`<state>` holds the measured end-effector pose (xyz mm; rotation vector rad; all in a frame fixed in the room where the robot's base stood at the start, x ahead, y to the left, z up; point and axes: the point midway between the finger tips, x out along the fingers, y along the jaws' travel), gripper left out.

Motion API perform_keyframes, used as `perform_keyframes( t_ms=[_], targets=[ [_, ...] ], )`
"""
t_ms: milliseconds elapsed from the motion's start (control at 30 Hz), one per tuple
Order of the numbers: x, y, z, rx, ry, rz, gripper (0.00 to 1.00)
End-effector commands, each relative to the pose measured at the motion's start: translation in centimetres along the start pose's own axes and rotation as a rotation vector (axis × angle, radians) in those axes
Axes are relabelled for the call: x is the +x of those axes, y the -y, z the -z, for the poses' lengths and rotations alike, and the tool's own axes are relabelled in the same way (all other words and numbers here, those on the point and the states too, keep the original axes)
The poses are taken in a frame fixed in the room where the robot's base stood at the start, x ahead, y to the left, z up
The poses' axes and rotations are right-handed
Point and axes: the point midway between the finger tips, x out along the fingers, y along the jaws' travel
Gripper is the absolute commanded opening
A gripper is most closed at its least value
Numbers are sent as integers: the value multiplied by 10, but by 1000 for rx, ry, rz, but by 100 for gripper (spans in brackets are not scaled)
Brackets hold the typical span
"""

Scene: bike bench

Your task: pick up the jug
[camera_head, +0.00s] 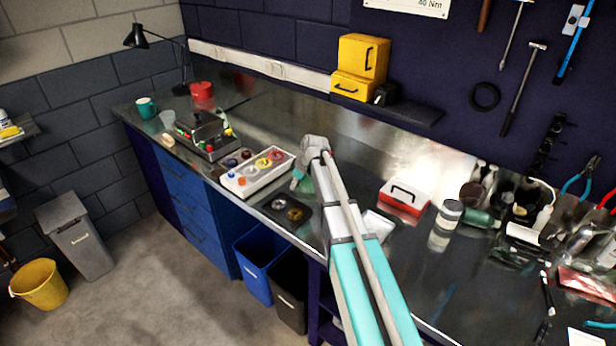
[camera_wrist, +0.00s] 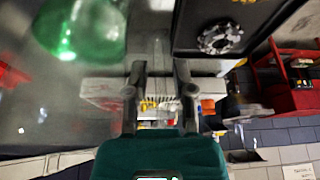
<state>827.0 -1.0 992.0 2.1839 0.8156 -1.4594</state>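A green, see-through rounded vessel (camera_wrist: 82,28), which looks like the jug, shows blurred at the upper left of the wrist view, cut off by the top edge. Its handle cannot be made out. My gripper (camera_wrist: 160,72) is open, with two dark fingers apart and nothing between them. The vessel is to one side of the fingers, not touching them. In the head view my arm reaches over the bench and hides the bench behind it. A small green patch shows by my wrist there; I cannot tell whether it is the vessel or my gripper.
A dark tray (camera_head: 303,220) with round parts lies at the bench's front edge. A white parts box (camera_head: 241,187) stands left of it. A red-and-white case (camera_head: 392,205) and a lidded jar (camera_head: 447,216) stand to the right. Bare bench (camera_head: 285,112) shows towards the wall.

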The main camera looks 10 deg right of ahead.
Motion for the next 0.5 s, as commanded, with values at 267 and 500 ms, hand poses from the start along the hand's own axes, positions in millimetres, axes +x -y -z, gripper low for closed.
perform_keyframes(
  t_ms=[267,500],
  targets=[
    [0,0,0,0,0,0,32],
    [0,0,0,1,0,0,0]
  ],
)
